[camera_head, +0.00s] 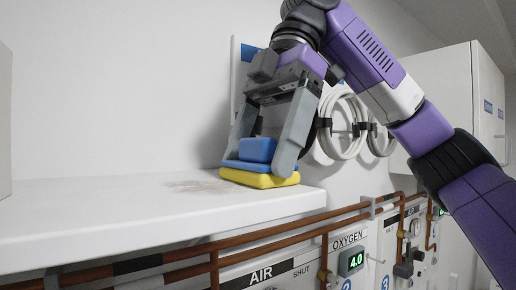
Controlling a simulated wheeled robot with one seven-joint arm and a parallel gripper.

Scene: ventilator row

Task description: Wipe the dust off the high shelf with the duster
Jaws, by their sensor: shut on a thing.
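My gripper (271,132) is shut on the blue handle block of the duster (259,168), which has a blue top plate and a yellow pad below. The duster sits level at the right end of the white high shelf (100,208), its yellow pad appearing to rest on the shelf top. A brownish-grey patch of dust (197,186) lies on the shelf just left of the duster. Any dust under the pad is hidden.
Copper pipes (250,238) run below the shelf, above panels marked AIR and OXYGEN (349,239). Coiled white hoses (342,125) hang on the wall behind my gripper. A white cabinet (445,85) stands at right. The shelf's left stretch is clear.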

